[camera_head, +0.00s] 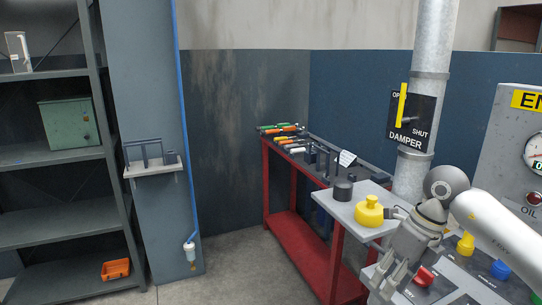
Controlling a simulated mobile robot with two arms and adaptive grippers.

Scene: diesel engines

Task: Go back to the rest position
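My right gripper (382,285) hangs at the lower right, at the end of my white arm, with its fingers pointing down and to the left. Its fingers look apart, with nothing seen between them. It is in front of the control panel with coloured knobs, below and right of a yellow knob-shaped piece (368,212) on a grey ledge (342,205). I cannot tell how far it is from the panel. My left gripper is not in view.
A red workbench (318,258) with tools stands behind the ledge. A pipe carries a damper plate (411,118) with an upright yellow lever (402,104). A gauge cabinet (508,160) stands at right, shelves (55,160) at left. Floor (225,275) is clear in the middle.

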